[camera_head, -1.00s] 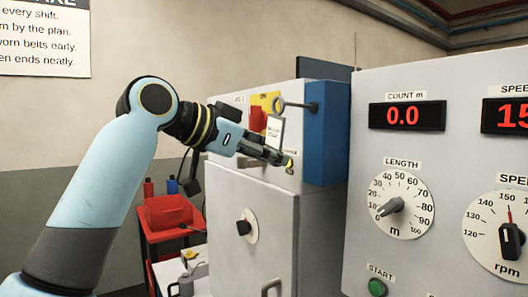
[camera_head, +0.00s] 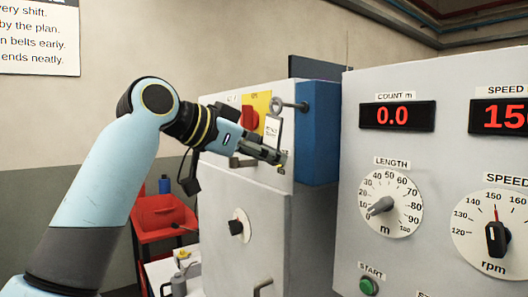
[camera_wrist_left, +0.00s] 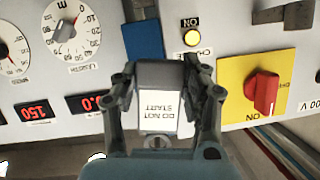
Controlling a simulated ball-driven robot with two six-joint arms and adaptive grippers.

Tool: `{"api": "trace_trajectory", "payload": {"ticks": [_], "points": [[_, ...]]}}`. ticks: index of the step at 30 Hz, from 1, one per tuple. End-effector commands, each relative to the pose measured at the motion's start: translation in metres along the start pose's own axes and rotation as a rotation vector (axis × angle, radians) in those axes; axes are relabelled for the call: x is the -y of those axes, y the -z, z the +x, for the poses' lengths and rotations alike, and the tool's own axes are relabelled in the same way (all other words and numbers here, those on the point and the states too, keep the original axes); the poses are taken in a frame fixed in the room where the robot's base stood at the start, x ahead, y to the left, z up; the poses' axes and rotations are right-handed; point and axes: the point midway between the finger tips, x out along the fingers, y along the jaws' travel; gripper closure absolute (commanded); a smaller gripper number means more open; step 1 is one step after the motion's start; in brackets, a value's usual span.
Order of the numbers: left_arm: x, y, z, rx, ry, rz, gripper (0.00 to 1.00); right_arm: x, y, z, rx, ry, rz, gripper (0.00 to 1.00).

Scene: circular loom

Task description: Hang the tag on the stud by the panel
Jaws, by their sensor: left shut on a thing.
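The white tag (camera_head: 272,131), lettered DO NOT START, stands upright above the fingers of my left gripper (camera_head: 279,163) in the head view. A grey ring (camera_head: 276,104) shows just above the tag. A thin dark stud (camera_head: 300,106) meets the blue panel (camera_head: 318,130) and runs left to the ring. I cannot tell whether the ring is around the stud or only in front of it. In the left wrist view the tag (camera_wrist_left: 157,103) appears upside down between the fingers of my left gripper (camera_wrist_left: 163,76), which is shut on it. My right gripper is not in view.
A grey cabinet with a red switch (camera_head: 250,118) on a yellow plate is behind the gripper. The control panel with dials (camera_head: 391,205) and red displays (camera_head: 397,116) stands close on the right. A red bin (camera_head: 160,217) is lower left.

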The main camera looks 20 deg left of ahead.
Motion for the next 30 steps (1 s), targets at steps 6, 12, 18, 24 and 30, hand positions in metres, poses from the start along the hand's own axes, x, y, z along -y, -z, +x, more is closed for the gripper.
{"api": "trace_trajectory", "payload": {"ticks": [6,12,18,24,30], "points": [[-0.0005,-0.0032,0.001,0.001,0.0,-0.001,0.94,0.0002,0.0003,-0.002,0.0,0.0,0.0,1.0],[-0.0006,-0.0044,0.0014,0.002,0.0,-0.001,0.94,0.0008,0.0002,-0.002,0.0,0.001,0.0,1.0],[-0.0006,-0.0046,0.0015,0.002,0.0,-0.001,0.36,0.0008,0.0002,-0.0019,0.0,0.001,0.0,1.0],[-0.0006,-0.0042,0.0013,0.001,0.0,-0.001,0.28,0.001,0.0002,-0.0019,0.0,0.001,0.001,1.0],[0.0006,-0.0044,-0.0039,0.003,0.003,0.001,0.28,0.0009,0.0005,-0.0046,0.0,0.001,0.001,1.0]]}}
